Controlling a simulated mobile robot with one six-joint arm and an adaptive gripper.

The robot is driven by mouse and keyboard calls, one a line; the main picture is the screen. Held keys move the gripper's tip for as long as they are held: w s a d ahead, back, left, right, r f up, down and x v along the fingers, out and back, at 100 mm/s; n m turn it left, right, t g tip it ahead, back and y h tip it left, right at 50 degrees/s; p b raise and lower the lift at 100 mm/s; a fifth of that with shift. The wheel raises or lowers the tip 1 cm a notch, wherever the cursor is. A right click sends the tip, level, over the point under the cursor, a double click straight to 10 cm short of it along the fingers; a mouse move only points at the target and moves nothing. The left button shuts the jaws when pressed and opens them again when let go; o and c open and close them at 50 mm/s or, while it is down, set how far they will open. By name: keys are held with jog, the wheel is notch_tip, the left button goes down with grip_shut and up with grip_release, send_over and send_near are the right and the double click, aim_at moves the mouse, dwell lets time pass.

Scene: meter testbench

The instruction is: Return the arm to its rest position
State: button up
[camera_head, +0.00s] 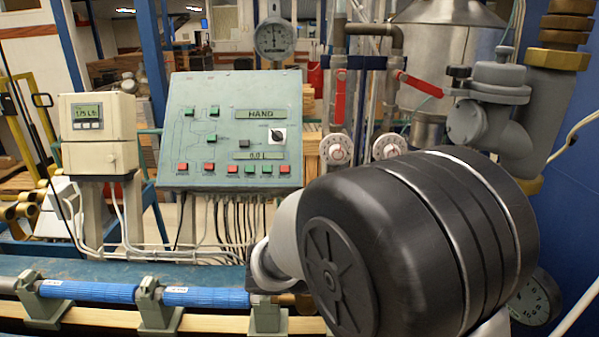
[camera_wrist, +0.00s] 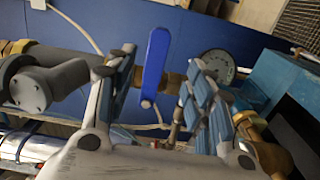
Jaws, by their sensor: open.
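My gripper (camera_wrist: 160,66) shows in the wrist view with its two blue-padded fingers spread apart. It is open and holds nothing. A blue valve handle (camera_wrist: 154,62) shows upright in the gap between the fingers, on a brass pipe; I cannot tell how far beyond the fingertips it is. In the head view my arm (camera_head: 420,240) fills the lower right with a large black joint. My gripper is hidden there.
The head view shows a green control panel (camera_head: 232,130), a beige meter box (camera_head: 97,133), red-handled valves (camera_head: 421,86) and blue pipe sections (camera_head: 205,297) in clamps. In the wrist view a round gauge (camera_wrist: 217,66) stands behind the right finger, and a grey fitting (camera_wrist: 45,88) lies left.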

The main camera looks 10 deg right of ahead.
jog(key=s+a+f+n+t+y, duration=0.15)
jog(key=s+a+f+y, duration=0.25)
jog(key=s+f+y, duration=0.6)
jog(key=a+r+n+t+y, duration=0.1)
jog(key=a+r+t+y, duration=0.1)
jog(key=a+t+y, duration=0.5)
jog(key=a, duration=0.4)
jog(key=shift+w+r+t, duration=0.15)
jog(key=shift+r+t, duration=0.2)
jog(key=shift+c, duration=0.3)
